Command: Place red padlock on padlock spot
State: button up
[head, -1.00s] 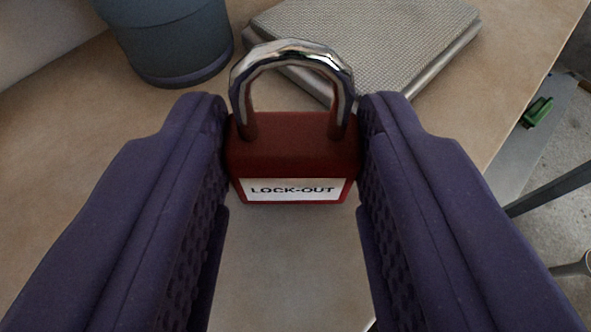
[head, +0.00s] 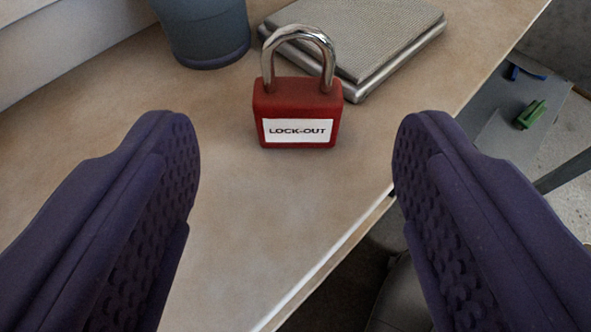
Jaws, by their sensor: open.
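The red padlock (head: 296,105) stands upright on the beige worktop, its silver shackle up and its white LOCK-OUT label towards me. It is right in front of the metal plate-like box (head: 365,40). My gripper (head: 294,150) is wide open and empty, with both purple fingers apart from the padlock. The padlock is ahead of the fingertips. A marked padlock spot cannot be made out; whether it lies under the padlock is hidden.
A blue-grey pot (head: 205,30) stands at the back left, near a wall. The worktop (head: 215,235) has free room at the left and front. Its edge runs diagonally at the right, with a drop to the floor. A green item (head: 530,114) lies on a lower grey surface.

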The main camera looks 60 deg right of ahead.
jog(key=p+v, duration=0.2)
jog(key=v, duration=0.5)
jog(key=shift+s+a+r, duration=0.1)
